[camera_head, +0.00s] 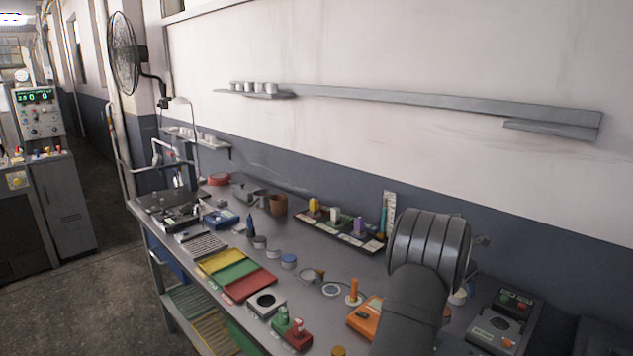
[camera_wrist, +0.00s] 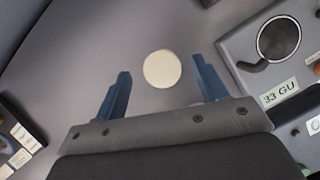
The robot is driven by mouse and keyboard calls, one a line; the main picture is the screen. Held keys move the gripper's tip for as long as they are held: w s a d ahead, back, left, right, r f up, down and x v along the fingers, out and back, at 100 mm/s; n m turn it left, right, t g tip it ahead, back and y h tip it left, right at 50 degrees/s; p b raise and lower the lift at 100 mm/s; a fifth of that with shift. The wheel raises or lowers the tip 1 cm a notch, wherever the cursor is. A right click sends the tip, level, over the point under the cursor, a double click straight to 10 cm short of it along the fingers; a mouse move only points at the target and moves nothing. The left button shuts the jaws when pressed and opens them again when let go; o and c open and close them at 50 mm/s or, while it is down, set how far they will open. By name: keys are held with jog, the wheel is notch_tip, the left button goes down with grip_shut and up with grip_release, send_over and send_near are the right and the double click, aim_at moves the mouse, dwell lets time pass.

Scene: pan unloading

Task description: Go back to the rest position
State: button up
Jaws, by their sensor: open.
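My gripper (camera_wrist: 162,72) shows in the wrist view with its two blue fingers spread apart. A round cream-white disc (camera_wrist: 162,69) shows between and beyond the fingertips, over the grey bench top. I see no finger touching it, and its height below the fingers is hard to tell. In the head view my arm reaches over the right part of the workbench (camera_head: 215,262), and its own links hide the gripper.
In the wrist view a small round pan (camera_wrist: 278,40) sits on a grey unit labelled "33 GU" at the upper right. A grey box (camera_head: 503,322) stands right of my arm. Coloured trays (camera_head: 238,272) and an orange device (camera_head: 366,316) lie left. A wall shelf (camera_head: 430,102) runs above.

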jog(key=shift+r, duration=0.3)
